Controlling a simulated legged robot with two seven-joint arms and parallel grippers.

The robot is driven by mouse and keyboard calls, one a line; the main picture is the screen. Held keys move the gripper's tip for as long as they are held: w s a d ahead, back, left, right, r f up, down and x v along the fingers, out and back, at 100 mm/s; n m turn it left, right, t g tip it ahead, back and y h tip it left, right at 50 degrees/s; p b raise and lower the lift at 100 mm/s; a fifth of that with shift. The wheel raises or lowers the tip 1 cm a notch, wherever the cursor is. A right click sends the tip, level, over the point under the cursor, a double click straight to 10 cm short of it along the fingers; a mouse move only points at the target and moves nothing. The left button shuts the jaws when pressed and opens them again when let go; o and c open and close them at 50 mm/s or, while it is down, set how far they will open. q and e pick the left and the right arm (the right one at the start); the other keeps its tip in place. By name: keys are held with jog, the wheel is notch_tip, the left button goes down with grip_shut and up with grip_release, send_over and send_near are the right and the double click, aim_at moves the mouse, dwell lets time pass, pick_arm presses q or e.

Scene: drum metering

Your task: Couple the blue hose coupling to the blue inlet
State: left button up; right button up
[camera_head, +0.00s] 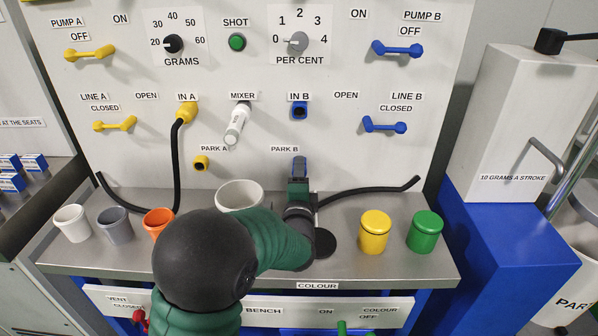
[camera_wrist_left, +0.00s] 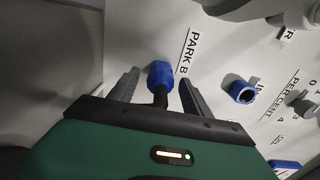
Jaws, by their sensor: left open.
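The blue hose coupling (camera_head: 299,163) sits at the PARK B spot on the panel. It also shows in the left wrist view (camera_wrist_left: 161,72), with its black hose running back between my fingers. My left gripper (camera_wrist_left: 157,80) is open, one finger on each side of the coupling and hose, with visible gaps. In the head view my left gripper (camera_head: 298,186) is just below the coupling, partly hiding it. The blue inlet (camera_head: 299,111), under the IN B label, is above the coupling and empty; it also shows in the left wrist view (camera_wrist_left: 242,91). My right gripper is not in view.
The black hose (camera_head: 370,191) extends right over the bench. The white mixer spout (camera_head: 237,124) juts out left of the inlet. The yellow coupling (camera_head: 187,112) is at IN A. A white bowl (camera_head: 240,194), several cups, and yellow (camera_head: 375,232) and green (camera_head: 425,232) canisters stand on the bench.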

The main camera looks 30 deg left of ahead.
pick_arm(q)
jog(key=shift+r+p, duration=0.1)
jog(key=shift+p, duration=0.2)
jog(key=shift+c, duration=0.4)
grip_shut()
jog(key=shift+s+d, duration=0.1)
jog(key=shift+p+v, duration=0.75)
jog(key=shift+v, duration=2.1)
jog(key=p+v, duration=0.1)
jog(key=v, duration=0.3)
